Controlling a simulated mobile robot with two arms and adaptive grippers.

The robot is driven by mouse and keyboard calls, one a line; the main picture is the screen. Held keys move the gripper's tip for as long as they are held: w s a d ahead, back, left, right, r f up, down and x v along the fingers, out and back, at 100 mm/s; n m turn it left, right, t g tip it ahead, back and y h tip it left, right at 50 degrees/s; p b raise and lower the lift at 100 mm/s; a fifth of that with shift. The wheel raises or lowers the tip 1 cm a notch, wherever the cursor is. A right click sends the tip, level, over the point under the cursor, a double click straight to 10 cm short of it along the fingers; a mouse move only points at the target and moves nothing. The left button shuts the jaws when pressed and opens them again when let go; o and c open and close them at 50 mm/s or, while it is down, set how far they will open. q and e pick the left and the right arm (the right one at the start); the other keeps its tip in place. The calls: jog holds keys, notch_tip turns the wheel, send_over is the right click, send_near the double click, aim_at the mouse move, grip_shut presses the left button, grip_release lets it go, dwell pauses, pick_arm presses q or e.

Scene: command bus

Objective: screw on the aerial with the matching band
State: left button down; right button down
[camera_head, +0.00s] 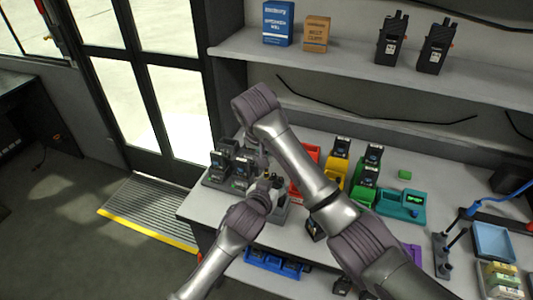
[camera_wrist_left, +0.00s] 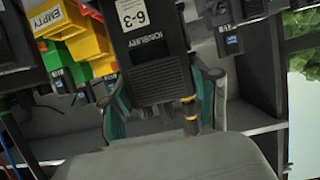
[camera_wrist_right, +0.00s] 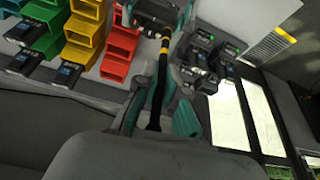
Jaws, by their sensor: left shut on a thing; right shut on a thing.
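My left gripper (camera_head: 268,188) is shut on a dark handheld radio (camera_wrist_left: 155,60), which shows a white "6-3" label in the left wrist view. A yellow band (camera_wrist_left: 190,121) shows at the radio's aerial end. My right gripper (camera_wrist_right: 157,103) is shut on a thin black aerial (camera_wrist_right: 157,85). In the right wrist view the aerial's banded end, with yellow (camera_wrist_right: 165,46), meets the radio's end (camera_wrist_right: 155,14) nearly in line. I cannot tell whether the thread is engaged. In the head view the arms mostly hide the radio and aerial.
Red (camera_head: 309,160), yellow and green bins holding small dark devices stand behind the arms. Dark chargers (camera_head: 226,168) stand at the table's left end. A teal unit (camera_head: 402,205) and blue tray (camera_head: 494,242) are to the right. Two radios (camera_head: 392,40) stand on the shelf.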

jog(key=shift+m+h, duration=0.5)
jog(key=shift+m, duration=0.7)
jog(key=c, duration=1.3)
grip_release()
jog(key=shift+o, duration=0.2)
jog(key=shift+r, duration=0.1)
jog(key=shift+r, duration=2.2)
jog(key=shift+o, duration=0.3)
